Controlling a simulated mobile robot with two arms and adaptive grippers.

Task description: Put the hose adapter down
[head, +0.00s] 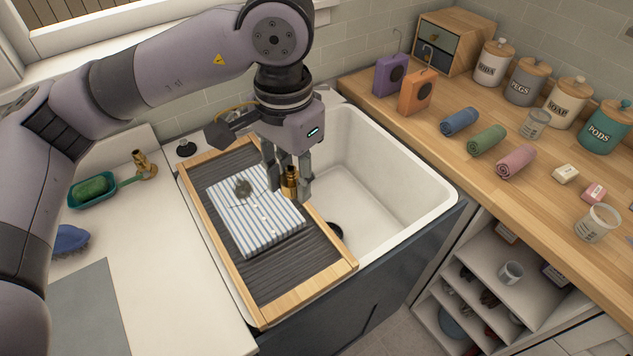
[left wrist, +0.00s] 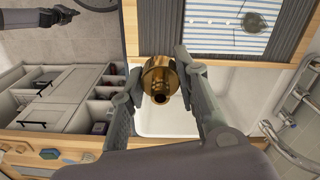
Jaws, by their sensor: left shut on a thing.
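The brass hose adapter (head: 290,181) is between the fingers of my left gripper (head: 288,192), which is shut on it. In the left wrist view the adapter (left wrist: 159,80) shows its round flange and open end between the fingertips (left wrist: 160,84). I cannot tell whether the adapter touches anything below. A dark shape at the upper left of the left wrist view looks like my right gripper (left wrist: 48,83); its fingers are too small to read.
The towel bears a dark patch (head: 243,187). The white sink (head: 385,170) is open on the right. Rolled towels, jars and cups line the right wooden counter (head: 440,129).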

